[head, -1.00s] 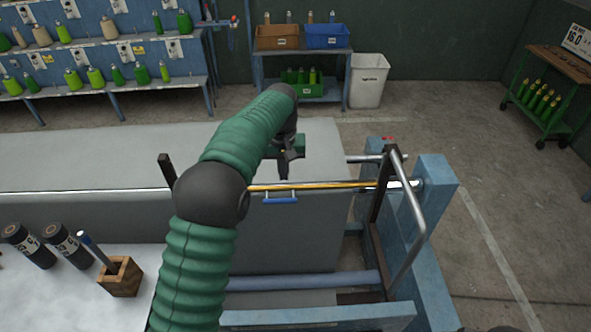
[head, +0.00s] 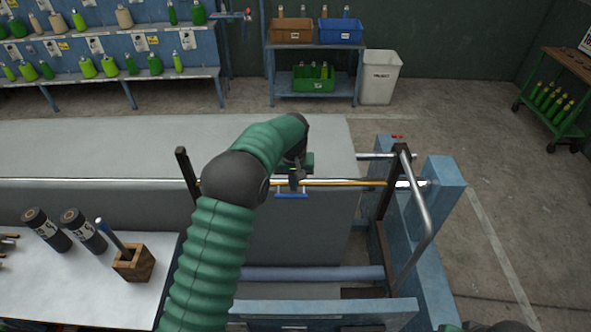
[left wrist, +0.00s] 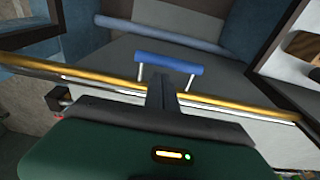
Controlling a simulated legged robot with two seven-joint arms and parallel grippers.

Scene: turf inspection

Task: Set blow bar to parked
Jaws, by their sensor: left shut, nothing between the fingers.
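The blow bar looks to be the gold bar (head: 345,183) running across the machine, with a blue handle (head: 291,196) below it in the head view. My left gripper (head: 297,182) is shut and empty, right at the bar just above the handle. In the left wrist view the closed fingers (left wrist: 162,92) overlap the gold bar (left wrist: 235,104), and their tips point at the middle of the blue handle (left wrist: 168,64), between its two posts. I cannot tell whether they touch. My right gripper is not in view.
A dark upright (head: 187,174) stands left of the bar. A bent metal tube (head: 420,215) and a blue frame (head: 441,230) stand at its right. At lower left, a white table (head: 75,300) holds dark cylinders (head: 84,230) and a wooden block (head: 133,264).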

